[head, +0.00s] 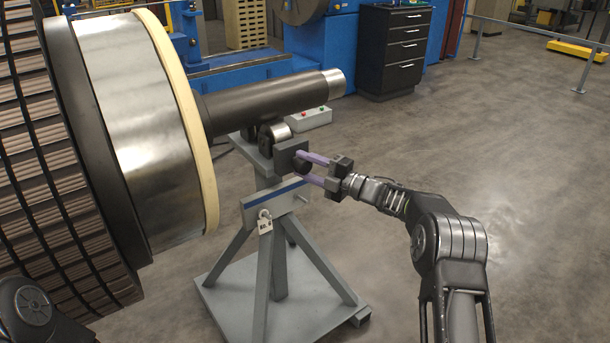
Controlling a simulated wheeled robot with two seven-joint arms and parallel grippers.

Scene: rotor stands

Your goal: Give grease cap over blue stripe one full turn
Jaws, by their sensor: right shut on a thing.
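The grease cap (301,166) is a small dark round knob on the side of the bearing block at the top of the grey stand (222,300). The blue stripe (276,194) runs across the grey plate just below it. My right gripper (299,167) reaches in from the right and is shut on the cap, one purple finger above it and one below. The fingers partly cover the cap, and any mark on it is too small to see. My left gripper is not in view; only part of that arm shows at the lower left.
A large rotor (150,130) fills the left side, and its dark shaft (265,103) rests over the stand. A padlock (264,222) hangs below the stripe. A control box (312,118) lies behind. The floor on the right is clear up to a railing.

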